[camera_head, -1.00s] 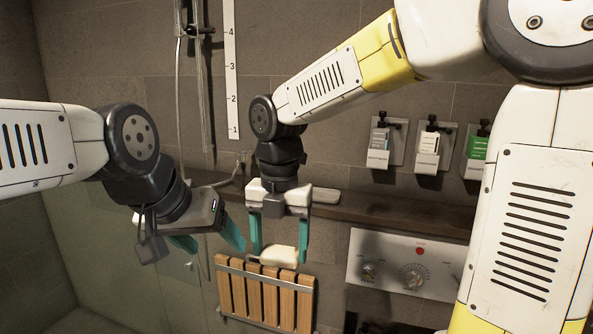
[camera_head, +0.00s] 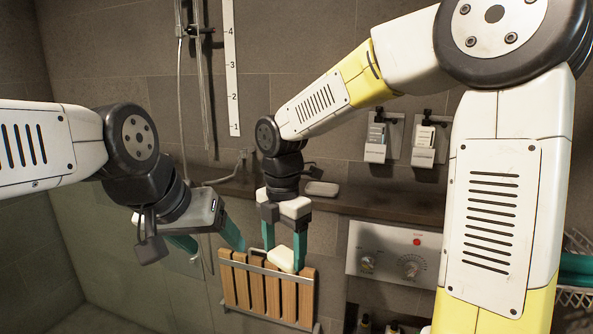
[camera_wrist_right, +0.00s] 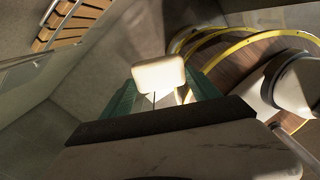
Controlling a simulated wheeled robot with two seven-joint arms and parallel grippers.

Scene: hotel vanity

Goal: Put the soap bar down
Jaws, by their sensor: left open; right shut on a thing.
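The cream soap bar (camera_head: 284,259) is held between the teal fingers of my right gripper (camera_head: 284,256). It appears in front of the top edge of the wooden slatted seat (camera_head: 262,288); I cannot tell whether they touch. In the right wrist view the soap bar (camera_wrist_right: 158,73) sits between the fingertips, with grey floor or wall behind it. My left gripper (camera_head: 212,241) is open and empty, to the left of the right one. A small pale dish-like piece (camera_head: 322,189) lies on the shelf behind the right gripper.
A dark shelf (camera_head: 390,208) runs along the tiled wall, with dispensers (camera_head: 375,150) above it. A control panel (camera_head: 392,256) with knobs is below it. A shower hose and rail (camera_head: 205,80) hang at the back left. A wire basket (camera_head: 575,296) is at the right.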

